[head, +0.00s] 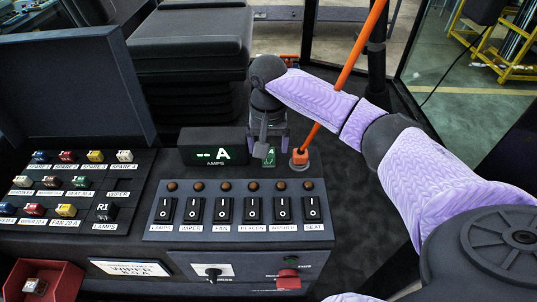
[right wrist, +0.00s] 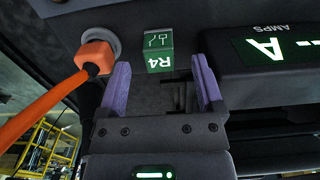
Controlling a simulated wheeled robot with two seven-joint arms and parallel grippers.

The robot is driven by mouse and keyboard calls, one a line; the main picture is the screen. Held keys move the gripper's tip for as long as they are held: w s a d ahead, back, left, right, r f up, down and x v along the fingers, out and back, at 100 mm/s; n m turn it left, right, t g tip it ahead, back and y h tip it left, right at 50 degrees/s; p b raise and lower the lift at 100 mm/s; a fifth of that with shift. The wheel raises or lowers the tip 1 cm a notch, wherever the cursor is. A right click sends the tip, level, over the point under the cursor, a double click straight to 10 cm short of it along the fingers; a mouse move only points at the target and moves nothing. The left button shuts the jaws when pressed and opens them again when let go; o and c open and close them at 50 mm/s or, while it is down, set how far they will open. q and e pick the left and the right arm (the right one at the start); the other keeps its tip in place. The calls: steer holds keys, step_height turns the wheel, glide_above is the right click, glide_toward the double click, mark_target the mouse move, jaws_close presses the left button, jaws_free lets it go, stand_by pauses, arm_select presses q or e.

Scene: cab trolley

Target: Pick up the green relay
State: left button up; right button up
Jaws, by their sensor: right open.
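The green relay, a small block marked R4, shows in the right wrist view (right wrist: 159,50), just beyond the fingertips and roughly between their lines. In the head view the green relay (head: 269,158) is partly covered by my right gripper (head: 270,143), which reaches down beside the AMPS display. In the right wrist view my right gripper (right wrist: 161,78) has its two purple fingers spread apart, with nothing held between them. I cannot tell the exact gap from the fingertips to the relay. My left gripper is out of view.
An orange rod with a square orange base (head: 299,158) stands close to the relay. The AMPS display (head: 213,147) is on the other side. A switch panel (head: 240,233), fuse board (head: 115,205) and red tray (head: 62,275) lie nearer.

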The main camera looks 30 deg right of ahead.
step_height(320, 180, down, 3)
steer(key=shift+d+f, duration=0.1)
steer(key=shift+f, duration=0.1)
jaws_close()
steer(key=shift+r, duration=0.15)
step_height(320, 180, up, 10)
steer(key=shift+f+p, duration=0.1)
steer(key=shift+p, duration=0.3)
